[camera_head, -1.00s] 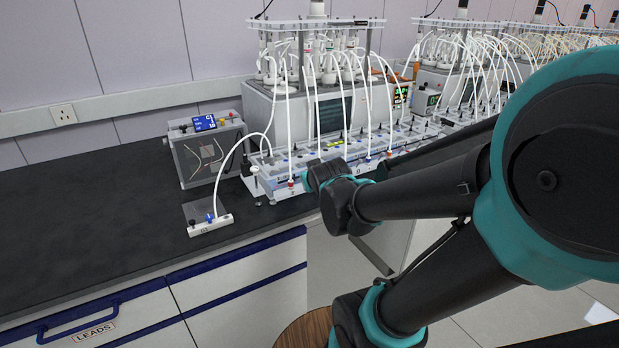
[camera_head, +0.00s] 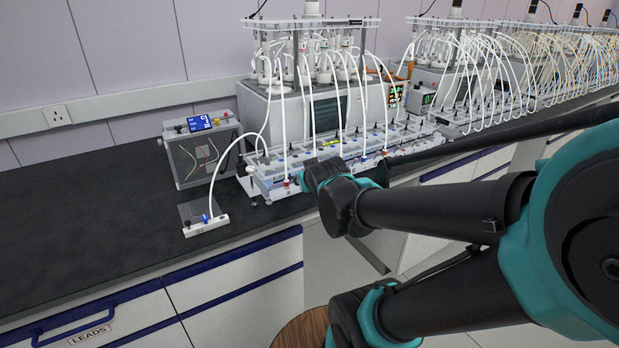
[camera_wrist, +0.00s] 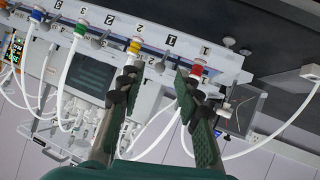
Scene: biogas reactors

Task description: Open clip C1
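In the head view a small white block (camera_head: 206,229) lies on the dark bench top, with a blue clip-like part (camera_head: 205,218) and a white tube rising from it. Its label is too small to read surely, so I cannot tell which part is clip C1. My gripper (camera_wrist: 157,88) shows in the wrist view, its two dark fingers apart with nothing held between them. Beyond the fingers, a white rail (camera_wrist: 175,48) carries a red-ringed tube fitting (camera_wrist: 197,68) near the right finger and a yellow-ringed one (camera_wrist: 134,46) near the left finger.
A clear box with a blue display (camera_head: 199,123) stands behind the small block. The reactor unit (camera_head: 330,110) with many looping white tubes is to its right. The dark bench top (camera_head: 80,215) at left is clear.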

